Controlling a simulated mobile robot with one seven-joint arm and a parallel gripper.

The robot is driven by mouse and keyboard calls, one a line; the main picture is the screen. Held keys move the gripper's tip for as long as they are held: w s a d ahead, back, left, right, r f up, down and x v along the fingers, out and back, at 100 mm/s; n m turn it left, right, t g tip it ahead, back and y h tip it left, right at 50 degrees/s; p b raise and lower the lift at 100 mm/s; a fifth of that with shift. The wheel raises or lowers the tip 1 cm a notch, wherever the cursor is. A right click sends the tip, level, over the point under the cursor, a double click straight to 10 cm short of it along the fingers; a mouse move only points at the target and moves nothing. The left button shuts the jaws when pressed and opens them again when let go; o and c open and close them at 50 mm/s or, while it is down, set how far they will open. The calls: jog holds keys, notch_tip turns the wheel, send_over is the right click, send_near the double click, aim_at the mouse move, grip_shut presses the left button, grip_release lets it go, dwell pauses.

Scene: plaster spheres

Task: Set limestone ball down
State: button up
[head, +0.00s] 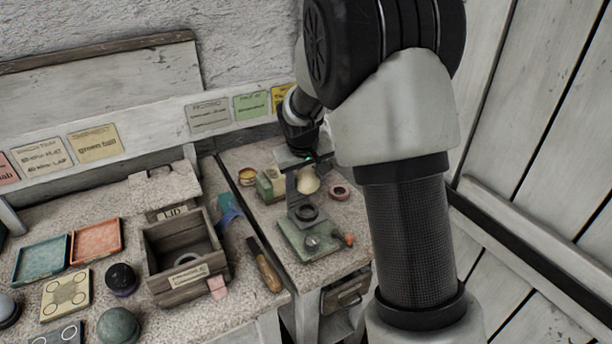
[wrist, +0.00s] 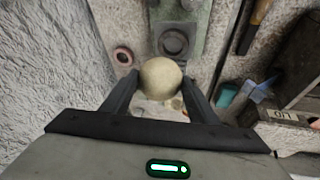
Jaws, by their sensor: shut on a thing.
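My gripper (head: 300,177) is shut on the limestone ball (head: 307,181), a cream-coloured sphere. In the wrist view the ball (wrist: 160,77) sits between the two fingers of my gripper (wrist: 158,88). In the head view the ball is in the air above a green stand (head: 297,240) with a dark ring (head: 306,212) on it. In the wrist view the dark ring (wrist: 174,41) lies just beyond the ball. The ball is apart from the ring in the head view, and part of it is hidden by the gripper.
A pink ring (head: 340,191) lies right of the stand. A green-grey ball (head: 118,326) and coloured trays (head: 97,240) are further left.

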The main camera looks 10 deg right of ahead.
aim_at(306, 193)
notch_tip(306, 193, down, 6)
jog(key=b, duration=0.5)
jog(key=shift+r, duration=0.25)
jog(key=shift+f+b, duration=1.1)
dwell(1.7)
jog(key=o, duration=1.5)
jog(key=shift+c, duration=0.2)
jog(key=shift+r+p, duration=1.25)
jog(key=shift+r, duration=0.75)
jog(key=shift+r, duration=0.1)
